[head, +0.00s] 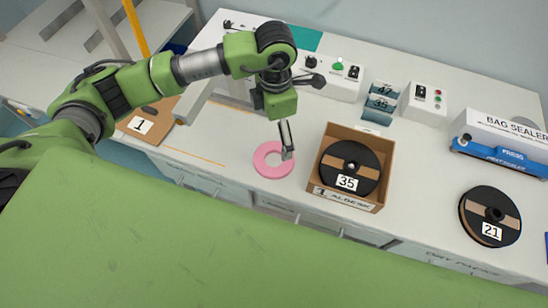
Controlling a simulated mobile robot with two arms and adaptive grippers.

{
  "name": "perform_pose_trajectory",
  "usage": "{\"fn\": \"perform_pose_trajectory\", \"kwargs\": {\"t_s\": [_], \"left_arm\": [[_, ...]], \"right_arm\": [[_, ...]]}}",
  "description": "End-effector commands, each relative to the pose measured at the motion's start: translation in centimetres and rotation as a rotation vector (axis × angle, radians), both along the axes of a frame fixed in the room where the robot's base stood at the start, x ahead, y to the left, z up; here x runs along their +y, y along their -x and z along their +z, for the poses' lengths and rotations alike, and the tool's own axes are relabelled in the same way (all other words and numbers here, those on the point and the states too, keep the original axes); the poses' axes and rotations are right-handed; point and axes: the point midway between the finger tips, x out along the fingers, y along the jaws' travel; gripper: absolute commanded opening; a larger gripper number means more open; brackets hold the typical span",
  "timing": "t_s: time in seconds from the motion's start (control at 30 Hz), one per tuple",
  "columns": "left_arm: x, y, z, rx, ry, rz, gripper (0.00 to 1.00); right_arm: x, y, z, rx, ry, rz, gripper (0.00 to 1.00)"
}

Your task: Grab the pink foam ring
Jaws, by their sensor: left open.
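The pink foam ring (262,167) lies flat on the white bench, left of a cardboard box. My left gripper (287,153) points down at the ring's right side, with its fingers over or beside the rim. I cannot tell whether the fingertips touch the ring. The gripper is open, and part of the ring's right edge is hidden behind the fingers. My right gripper is not in view.
A cardboard box (327,192) holding black reel 35 (366,178) stands just right of the ring. Reel 21 (480,205) and a blue bag sealer (500,155) are farther right. Control boxes (340,78) line the back. A cardboard piece labelled 1 (158,112) lies left.

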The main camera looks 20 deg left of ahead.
Motion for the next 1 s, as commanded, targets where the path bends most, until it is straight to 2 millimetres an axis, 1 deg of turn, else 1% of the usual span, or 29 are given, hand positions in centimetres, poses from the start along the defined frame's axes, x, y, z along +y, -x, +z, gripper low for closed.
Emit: {"fn": "perform_pose_trajectory", "kwargs": {"t_s": [0.03, 0.13, 0.3, 0.4, 0.5, 0.6, 0.67, 0.73, 0.87, 0.9, 1.0], "left_arm": [[0.4, -0.1, -0.3, -0.001, -0.016, 0.003, 1.0], [0.5, 0.0, -1.6, 0.002, -0.02, 0.002, 1.0], [0.4, 0.1, -5.0, 0.003, -0.017, 0.001, 1.0], [0.4, 0.0, -6.7, 0.001, -0.015, 0.003, 1.0], [0.4, 0.0, -7.9, 0.001, -0.014, 0.001, 1.0], [0.3, 0.0, -8.4, -0.001, -0.013, 0.0, 1.0], [0.4, 0.1, -8.8, 0.001, -0.014, 0.001, 1.0], [0.4, 0.2, -9.4, 0.002, -0.013, 0.001, 1.0], [0.5, 0.3, -11.3, 0.002, -0.015, 0.001, 1.0], [0.4, 0.2, -12.1, 0.003, -0.014, 0.001, 1.0], [0.5, 0.2, -13.1, 0.001, -0.013, 0.001, 1.0]], "right_arm": [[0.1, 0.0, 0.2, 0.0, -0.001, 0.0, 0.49], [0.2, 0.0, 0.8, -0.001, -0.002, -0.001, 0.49], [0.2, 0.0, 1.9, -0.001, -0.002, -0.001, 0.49], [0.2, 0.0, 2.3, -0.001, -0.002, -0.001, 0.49], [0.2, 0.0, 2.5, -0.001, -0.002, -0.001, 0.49], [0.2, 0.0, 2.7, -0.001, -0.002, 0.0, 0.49], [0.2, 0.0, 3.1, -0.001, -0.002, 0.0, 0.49], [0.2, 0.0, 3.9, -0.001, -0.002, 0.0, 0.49], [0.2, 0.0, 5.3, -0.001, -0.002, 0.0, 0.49], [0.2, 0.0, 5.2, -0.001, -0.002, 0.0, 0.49], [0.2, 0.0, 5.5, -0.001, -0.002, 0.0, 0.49]]}}
